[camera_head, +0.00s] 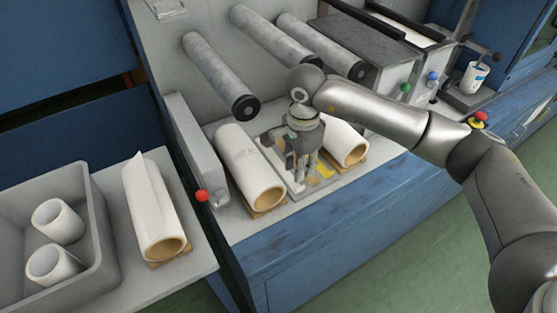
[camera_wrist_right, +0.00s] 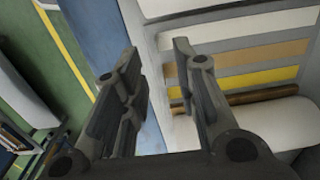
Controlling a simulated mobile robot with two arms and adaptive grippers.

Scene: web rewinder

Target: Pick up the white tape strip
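In the right wrist view a white strip (camera_wrist_right: 235,30) lies flat on a light grey plate, in a row with a tan strip (camera_wrist_right: 265,52) and a yellow strip (camera_wrist_right: 245,80). My right gripper (camera_wrist_right: 150,65) is open, its two fingers apart with nothing between them. The strips lie to the right of the fingers in that view. In the head view the right gripper (camera_head: 306,176) points down over the plate between two white rolls. My left gripper is out of view.
Grey rollers (camera_head: 222,75) jut out above. A grey bin (camera_head: 92,215) with white rolls and another roll (camera_head: 152,205) are at left.

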